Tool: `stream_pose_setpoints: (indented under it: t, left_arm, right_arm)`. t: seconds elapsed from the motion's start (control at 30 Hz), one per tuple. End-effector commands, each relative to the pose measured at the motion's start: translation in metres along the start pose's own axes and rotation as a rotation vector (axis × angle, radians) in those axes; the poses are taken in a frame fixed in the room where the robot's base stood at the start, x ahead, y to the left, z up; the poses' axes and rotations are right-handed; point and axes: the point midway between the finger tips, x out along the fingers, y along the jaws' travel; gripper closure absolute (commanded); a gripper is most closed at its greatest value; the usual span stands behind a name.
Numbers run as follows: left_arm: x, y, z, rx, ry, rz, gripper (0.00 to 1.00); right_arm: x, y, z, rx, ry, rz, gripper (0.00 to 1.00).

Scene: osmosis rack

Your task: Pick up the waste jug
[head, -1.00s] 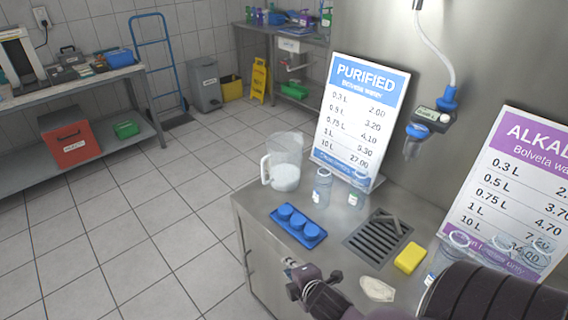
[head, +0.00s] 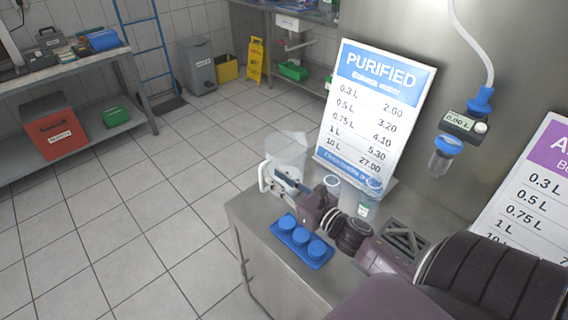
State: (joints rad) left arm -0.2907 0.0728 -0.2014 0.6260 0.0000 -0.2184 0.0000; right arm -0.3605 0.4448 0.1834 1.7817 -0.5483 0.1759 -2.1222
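The jug (head: 287,146), translucent with a white handle (head: 264,178), stands upright at the far left corner of the steel counter (head: 262,243). My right gripper (head: 284,182) reaches across the counter from the lower right. Its fingers are in front of the lower part of the jug, close to the handle, and hide part of it. I cannot tell whether they touch the jug or how far apart they are. My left gripper is out of view.
A blue tray with blue caps (head: 313,262) lies just below my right gripper. Clear bottles (head: 367,203) stand right of it, before the purified water sign (head: 372,110). A drain grate (head: 405,238) is partly behind my arm. Open floor lies left of the counter.

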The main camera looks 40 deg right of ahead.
Motion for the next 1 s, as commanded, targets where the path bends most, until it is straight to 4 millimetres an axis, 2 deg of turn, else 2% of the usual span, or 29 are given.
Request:
stream_pose_setpoints:
  t: [0.03,0.3,0.57,0.7,0.87,1.0]
  left_arm:
    - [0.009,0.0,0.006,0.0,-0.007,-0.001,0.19]
    - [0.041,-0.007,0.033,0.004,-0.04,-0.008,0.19]
    - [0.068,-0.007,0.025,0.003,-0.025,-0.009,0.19]
    - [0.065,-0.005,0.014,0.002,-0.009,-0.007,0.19]
    - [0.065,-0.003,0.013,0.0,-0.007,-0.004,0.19]
    - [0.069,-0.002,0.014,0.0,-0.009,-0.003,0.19]
  right_arm:
    - [0.0,0.0,-0.011,-0.002,0.001,0.001,0.83]
    - [0.0,0.0,-0.05,0.0,0.001,0.0,0.83]
    - [0.0,0.001,-0.082,0.002,0.0,0.0,0.83]
    - [0.014,0.0,-0.076,0.002,-0.001,0.0,0.83]
    - [0.021,0.001,-0.077,0.002,0.001,0.0,0.83]
    - [0.039,0.0,-0.076,0.002,-0.002,0.0,0.83]
